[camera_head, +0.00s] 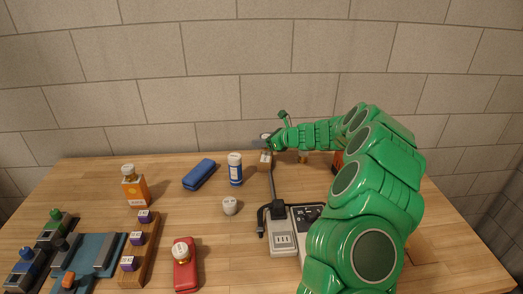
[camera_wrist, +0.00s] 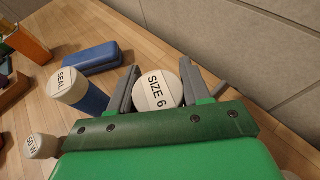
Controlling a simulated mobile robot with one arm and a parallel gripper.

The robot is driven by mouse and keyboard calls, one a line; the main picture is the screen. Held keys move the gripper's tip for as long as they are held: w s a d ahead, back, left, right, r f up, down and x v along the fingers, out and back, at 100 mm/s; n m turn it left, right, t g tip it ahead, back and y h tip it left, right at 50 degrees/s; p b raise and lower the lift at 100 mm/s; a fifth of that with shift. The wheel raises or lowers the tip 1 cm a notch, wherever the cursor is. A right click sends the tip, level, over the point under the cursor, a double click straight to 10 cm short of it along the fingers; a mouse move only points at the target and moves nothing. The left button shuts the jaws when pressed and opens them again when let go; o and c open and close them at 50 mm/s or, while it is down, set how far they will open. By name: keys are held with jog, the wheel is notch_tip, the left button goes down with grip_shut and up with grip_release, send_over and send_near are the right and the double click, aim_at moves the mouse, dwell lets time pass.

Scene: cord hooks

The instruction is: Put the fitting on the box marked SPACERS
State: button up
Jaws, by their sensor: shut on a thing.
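My gripper (camera_wrist: 158,88) is shut on a round white-topped piece marked SIZE 6 (camera_wrist: 157,90), with one grey finger on each side of it. I cannot tell whether this piece is the fitting. In the head view my gripper (camera_head: 268,141) is at the back of the table, and a small pale piece (camera_head: 266,156) shows just below it. A blue box (camera_head: 199,175) lies to its left. A red box (camera_head: 186,272) lies at the front with a round pale-topped piece (camera_head: 181,252) on it. The word SPACERS is not readable on any box.
A white and blue bottle (camera_head: 235,170), marked SEAL in the wrist view, and a small white piece (camera_head: 230,206) stand left of my gripper. An orange bottle (camera_head: 135,188) and a wooden rack (camera_head: 148,248) are further left. A dark cord and grey unit (camera_head: 281,238) lie front centre.

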aim_at(261, 155)
jog(key=shift+w+a+f, duration=0.1)
jog(key=shift+w+f, duration=1.1)
jog(key=shift+f, duration=1.8)
jog(key=shift+f, duration=0.15)
jog(key=o, duration=1.1)
jog(key=shift+r, duration=0.2)
jog(key=v, duration=1.2)
